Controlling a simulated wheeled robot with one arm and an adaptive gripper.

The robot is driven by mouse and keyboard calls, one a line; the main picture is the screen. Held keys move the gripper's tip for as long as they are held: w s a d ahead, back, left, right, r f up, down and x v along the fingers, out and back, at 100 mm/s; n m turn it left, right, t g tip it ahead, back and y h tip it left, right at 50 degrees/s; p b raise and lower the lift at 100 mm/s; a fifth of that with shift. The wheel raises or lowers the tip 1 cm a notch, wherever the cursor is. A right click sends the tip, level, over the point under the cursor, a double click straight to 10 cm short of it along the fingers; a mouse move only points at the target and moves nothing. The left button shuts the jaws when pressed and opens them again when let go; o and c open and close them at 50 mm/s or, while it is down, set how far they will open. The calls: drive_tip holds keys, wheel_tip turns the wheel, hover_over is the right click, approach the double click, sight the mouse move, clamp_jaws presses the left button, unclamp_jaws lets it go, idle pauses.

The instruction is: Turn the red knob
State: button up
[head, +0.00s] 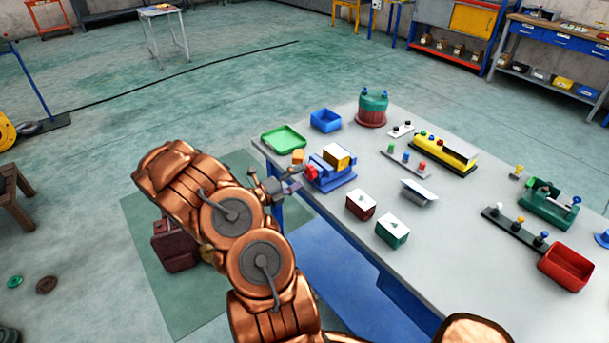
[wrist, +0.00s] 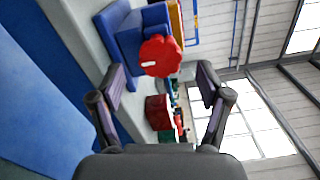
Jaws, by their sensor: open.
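The red knob (wrist: 160,56) is a lobed disc with a white mark, on the side of a blue fixture (wrist: 128,38). In the head view the knob (head: 311,173) shows at the left end of the blue fixture (head: 333,181), near the table's left edge. My gripper (head: 290,180) is just left of the knob, beyond the table edge. In the wrist view my gripper (wrist: 160,82) is open and empty, with its fingers spread wide. The knob lies ahead, between the fingers' lines and slightly beyond the tips. I see no contact.
On the table (head: 300,155) a green tray (head: 283,139) and a blue bin (head: 326,120) stand behind the fixture. A dark red box (head: 361,205) and a green box (head: 392,231) stand in front.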

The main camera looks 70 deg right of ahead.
drive_tip(key=v, duration=0.9)
drive_tip(key=shift+s, duration=0.1)
idle(0.4)
drive_tip(key=s+a+r+m+g+y, duration=0.1)
drive_tip(key=s+a+r+m+y, duration=0.5)
drive_tip(key=a+r+m, duration=0.8)
drive_tip(key=s+a+m+t+y, duration=0.2)
drive_tip(key=a+m+y, duration=0.1)
drive_tip(key=a, duration=0.7)
drive_tip(key=s+a+m+t+y, duration=0.2)
drive_tip(key=a+m, duration=0.4)
drive_tip(key=a, duration=0.4)
drive_tip(key=s+a+m+t+y, duration=0.2)
drive_tip(key=a+m+t+y, duration=0.2)
drive_tip(key=a, duration=0.7)
drive_tip(key=shift+s+r+m+y, duration=0.25)
drive_tip(key=shift+s+m+y, duration=0.05)
drive_tip(key=shift+m, duration=0.2)
